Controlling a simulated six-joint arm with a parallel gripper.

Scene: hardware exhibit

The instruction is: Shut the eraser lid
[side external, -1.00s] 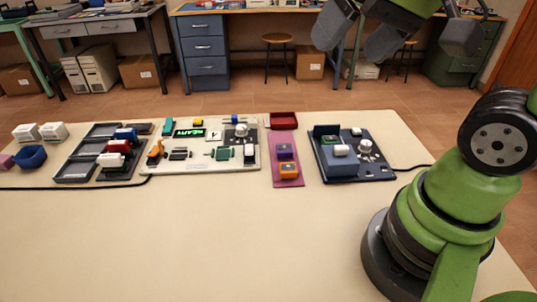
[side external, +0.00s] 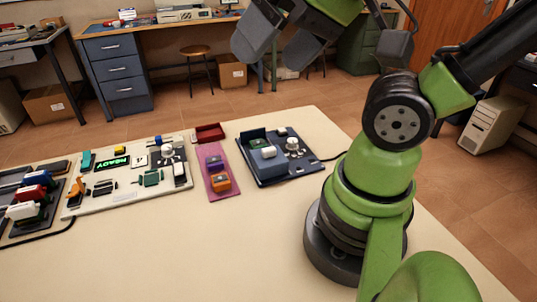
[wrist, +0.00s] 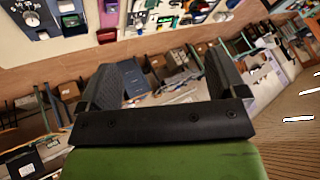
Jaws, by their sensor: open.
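A dark blue device (side external: 284,172), which I take to be the eraser, lies at the right end of the row of boards on the table. It carries a lighter blue block with a white piece on top (side external: 268,152), a white dial (side external: 292,145) and an upright dark panel (side external: 252,139) at its back left. I cannot tell for sure which part is the lid. The device is partly cut off at the upper left of the wrist view (wrist: 40,35). My gripper (side external: 275,48) is open and empty, high above and behind the device. Its two fingers show apart in the wrist view (wrist: 167,65).
A purple mat (side external: 224,187) with small boxes and a red tray (side external: 209,132) lie left of the device. A cream board (side external: 130,195) with several parts is further left. A black cable (side external: 335,157) runs off the device's right side. The table front is clear.

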